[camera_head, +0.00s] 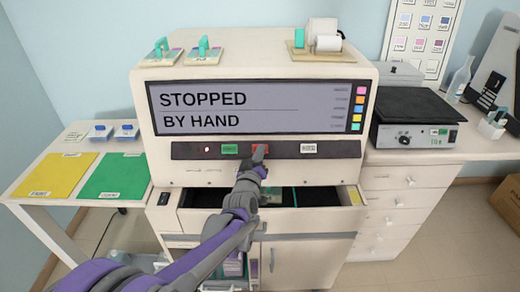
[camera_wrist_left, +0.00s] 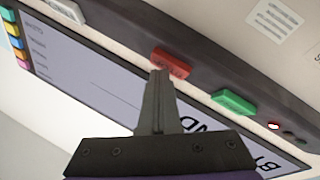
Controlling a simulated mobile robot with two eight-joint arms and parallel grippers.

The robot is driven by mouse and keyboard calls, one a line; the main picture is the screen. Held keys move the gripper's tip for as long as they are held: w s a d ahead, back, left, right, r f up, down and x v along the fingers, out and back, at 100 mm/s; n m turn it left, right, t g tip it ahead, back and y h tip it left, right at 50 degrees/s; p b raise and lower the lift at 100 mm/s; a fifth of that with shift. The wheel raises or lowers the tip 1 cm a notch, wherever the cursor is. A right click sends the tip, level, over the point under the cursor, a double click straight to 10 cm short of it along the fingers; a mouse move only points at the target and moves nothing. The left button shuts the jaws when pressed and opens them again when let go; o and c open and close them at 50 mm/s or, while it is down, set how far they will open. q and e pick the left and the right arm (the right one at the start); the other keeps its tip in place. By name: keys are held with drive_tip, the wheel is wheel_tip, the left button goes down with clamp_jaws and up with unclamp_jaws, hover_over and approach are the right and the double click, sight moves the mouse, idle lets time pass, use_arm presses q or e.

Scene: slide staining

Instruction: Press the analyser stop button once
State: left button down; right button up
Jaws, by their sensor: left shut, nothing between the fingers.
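The analyser (camera_head: 270,70) is a large cream machine in the middle of the head view, and its screen (camera_head: 245,106) reads "STOPPED BY HAND". A red button (camera_head: 263,149) sits on the dark strip below the screen, with a green button (camera_head: 230,149) to its left. My left gripper (camera_head: 259,153) is shut and empty, its tip in front of the red button and partly covering it. In the left wrist view the red button (camera_wrist_left: 172,63) lies just past the shut fingertips (camera_wrist_left: 160,75). I cannot tell if they touch. My right gripper is not in view.
An open drawer (camera_head: 305,218) juts out under the strip. A side table with a yellow mat (camera_head: 55,175) and a green mat (camera_head: 115,176) stands left. A hotplate-like device (camera_head: 414,135) sits on the right counter. A paper roll (camera_head: 328,43) is on top.

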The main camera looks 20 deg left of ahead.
use_arm(q)
drive_tip(key=shift+r, duration=0.1)
drive_tip(key=shift+s+d+r, duration=0.15)
drive_tip(key=shift+s+r, duration=0.3)
drive_tip(key=shift+s, duration=0.1)
drive_tip(key=shift+s+d+r+p, duration=0.25)
drive_tip(key=shift+s+r+p, duration=0.35)
drive_tip(key=shift+s+r, duration=0.3)
drive_tip(key=shift+s+d+r+p, duration=0.25)
drive_tip(key=shift+s+r+p, duration=0.35)
drive_tip(key=shift+s+r, duration=0.2)
